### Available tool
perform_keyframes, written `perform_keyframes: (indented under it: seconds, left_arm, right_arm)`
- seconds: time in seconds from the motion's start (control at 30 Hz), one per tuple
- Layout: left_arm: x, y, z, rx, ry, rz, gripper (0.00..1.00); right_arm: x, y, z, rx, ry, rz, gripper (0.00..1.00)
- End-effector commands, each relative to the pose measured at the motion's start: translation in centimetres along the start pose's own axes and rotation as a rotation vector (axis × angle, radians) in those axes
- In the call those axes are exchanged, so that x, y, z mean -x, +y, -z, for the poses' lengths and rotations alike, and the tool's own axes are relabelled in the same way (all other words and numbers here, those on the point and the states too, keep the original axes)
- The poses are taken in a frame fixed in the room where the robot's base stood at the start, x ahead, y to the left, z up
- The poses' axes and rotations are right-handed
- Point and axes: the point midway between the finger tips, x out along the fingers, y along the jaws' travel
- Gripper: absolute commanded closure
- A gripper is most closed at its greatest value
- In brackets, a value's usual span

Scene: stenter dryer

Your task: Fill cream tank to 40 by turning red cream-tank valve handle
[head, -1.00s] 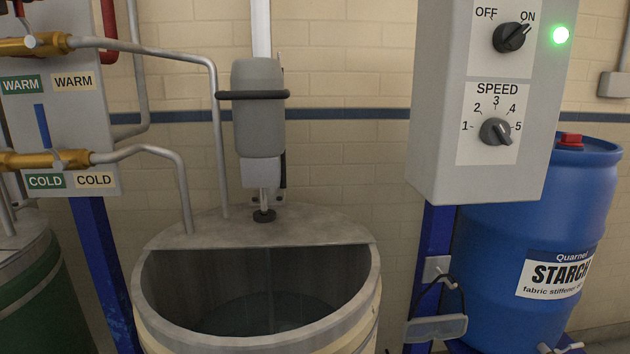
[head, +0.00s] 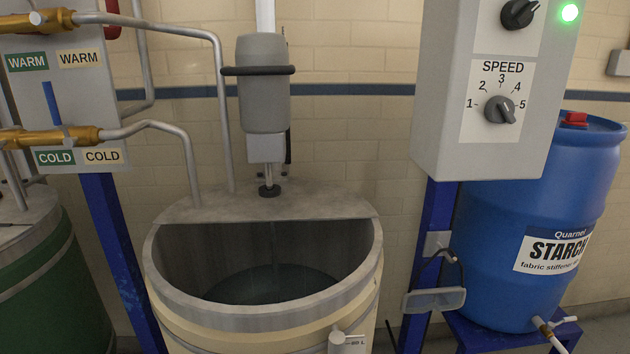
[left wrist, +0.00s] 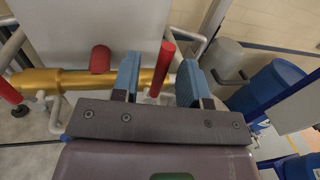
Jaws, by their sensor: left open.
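The cream tank (head: 262,318) stands in the middle of the head view, open at the front, with dark liquid inside (head: 270,285). A small scale, only partly in view, is at its lower right. In the left wrist view my left gripper (left wrist: 158,80) is open, with blue fingers either side of an upright red valve handle (left wrist: 162,70) by a brass pipe (left wrist: 75,83). I cannot tell whether the fingers touch it. Neither gripper shows in the head view.
Brass valves with WARM (head: 80,59) and COLD (head: 102,156) labels are on a grey panel left of the tank. A green tank (head: 45,255) is at far left. The grey control box (head: 435,120) and blue starch barrel (head: 500,270) are right.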

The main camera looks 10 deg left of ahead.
Motion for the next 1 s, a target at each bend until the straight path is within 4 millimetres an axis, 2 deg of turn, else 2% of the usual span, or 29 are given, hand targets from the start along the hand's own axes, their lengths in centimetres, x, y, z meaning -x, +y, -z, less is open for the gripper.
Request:
perform_keyframes:
  seconds: [0.7, 1.0]
  left_arm:
    - [6.9, 0.0, -0.2, 0.0, -0.003, 0.0, 0.59]
    - [7.4, 0.0, 0.1, 0.0, 0.001, -0.001, 0.59]
  right_arm:
    - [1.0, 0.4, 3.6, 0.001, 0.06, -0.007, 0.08]
    - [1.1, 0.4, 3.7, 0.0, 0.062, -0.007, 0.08]
